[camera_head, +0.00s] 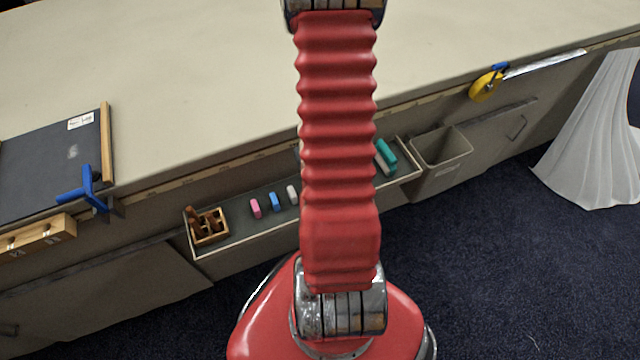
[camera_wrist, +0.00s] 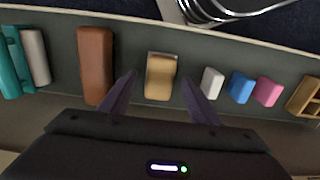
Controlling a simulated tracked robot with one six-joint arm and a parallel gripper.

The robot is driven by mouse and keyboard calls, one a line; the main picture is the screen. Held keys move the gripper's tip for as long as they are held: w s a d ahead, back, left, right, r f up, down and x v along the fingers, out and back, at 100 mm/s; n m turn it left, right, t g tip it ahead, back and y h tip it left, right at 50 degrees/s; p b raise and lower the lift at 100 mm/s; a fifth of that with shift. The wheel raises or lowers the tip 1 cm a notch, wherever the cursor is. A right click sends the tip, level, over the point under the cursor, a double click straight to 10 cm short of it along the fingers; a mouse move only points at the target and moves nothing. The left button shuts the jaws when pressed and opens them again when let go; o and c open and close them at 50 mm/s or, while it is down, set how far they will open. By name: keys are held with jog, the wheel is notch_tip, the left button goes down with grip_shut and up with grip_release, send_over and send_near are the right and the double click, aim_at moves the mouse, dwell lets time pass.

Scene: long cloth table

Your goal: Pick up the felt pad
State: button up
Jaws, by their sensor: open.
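In the wrist view my gripper (camera_wrist: 158,79) is open, with its two dark fingers apart above a shallow tray. A tan block (camera_wrist: 161,78) with a paler edge lies in the tray, in line with the gap between the fingertips. It may be the felt pad, but its material is not clear. A brown block (camera_wrist: 96,66) lies to the left of the left finger. A grey piece (camera_wrist: 36,56) and a teal piece (camera_wrist: 14,62) lie further left. In the head view my red arm hides the gripper and the middle of the tray.
White (camera_wrist: 212,83), blue (camera_wrist: 240,86) and pink (camera_wrist: 267,91) small blocks lie right of the fingers, then a wooden holder (camera_wrist: 304,96). In the head view the tray (camera_head: 235,245) hangs along the table front (camera_head: 190,60), with a grey bin (camera_head: 440,150) beside it.

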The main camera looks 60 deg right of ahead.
jog(key=shift+f, duration=0.45)
jog(key=shift+c, duration=0.5)
jog(key=c, duration=1.2)
jog(key=shift+o, duration=0.2)
jog(key=shift+r, duration=0.1)
notch_tip(320, 180, up, 10)
